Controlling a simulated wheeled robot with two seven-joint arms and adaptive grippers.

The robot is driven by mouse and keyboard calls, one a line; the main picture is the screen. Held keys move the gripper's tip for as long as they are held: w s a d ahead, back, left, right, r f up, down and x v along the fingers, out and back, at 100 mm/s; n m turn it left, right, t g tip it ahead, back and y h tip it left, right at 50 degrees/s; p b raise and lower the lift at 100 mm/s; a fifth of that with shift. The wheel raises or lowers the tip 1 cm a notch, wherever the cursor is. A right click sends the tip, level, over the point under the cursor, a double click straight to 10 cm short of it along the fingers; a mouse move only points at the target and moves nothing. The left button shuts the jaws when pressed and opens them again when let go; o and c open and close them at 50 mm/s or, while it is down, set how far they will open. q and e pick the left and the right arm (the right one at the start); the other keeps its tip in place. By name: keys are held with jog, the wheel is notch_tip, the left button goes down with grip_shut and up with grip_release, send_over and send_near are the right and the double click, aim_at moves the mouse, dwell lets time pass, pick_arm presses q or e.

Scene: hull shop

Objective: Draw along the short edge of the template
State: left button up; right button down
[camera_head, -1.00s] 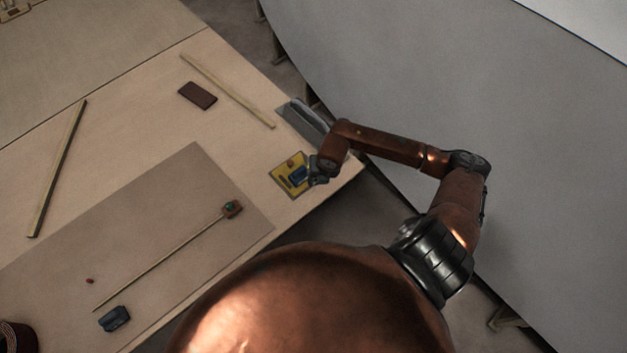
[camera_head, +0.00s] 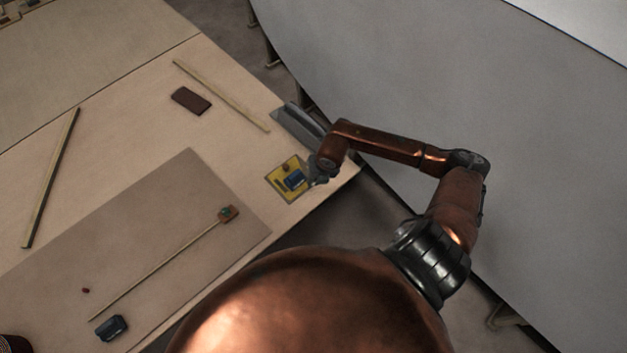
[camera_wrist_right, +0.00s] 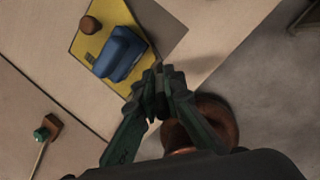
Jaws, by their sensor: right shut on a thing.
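The yellow template (camera_head: 271,183) lies flat near the right corner of the workbench. A blue block (camera_head: 294,180) and a small brown round knob sit on it; the template (camera_wrist_right: 86,47), block (camera_wrist_right: 119,54) and knob (camera_wrist_right: 90,25) also show in the right wrist view. My right gripper (camera_head: 316,176) is beside the template's right side, close to the blue block. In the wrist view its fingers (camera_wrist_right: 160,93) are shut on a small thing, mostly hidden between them. I cannot tell whether it touches the bench or template. My left gripper is not in view.
A grey metal piece (camera_head: 299,124) lies just beyond the template. A dark brown block (camera_head: 191,101), wooden strips (camera_head: 222,96) (camera_head: 50,180), a thin rod (camera_head: 155,270) and another blue block (camera_head: 111,327) lie on the bench. A large grey hull surface (camera_head: 450,80) rises at right.

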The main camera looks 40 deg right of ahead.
jog(key=shift+r+p, duration=1.55)
jog(key=shift+r, duration=0.95)
notch_tip(320, 180, up, 8)
jog(key=p, duration=0.4)
jog(key=shift+p, duration=0.35)
jog(key=shift+a, duration=0.15)
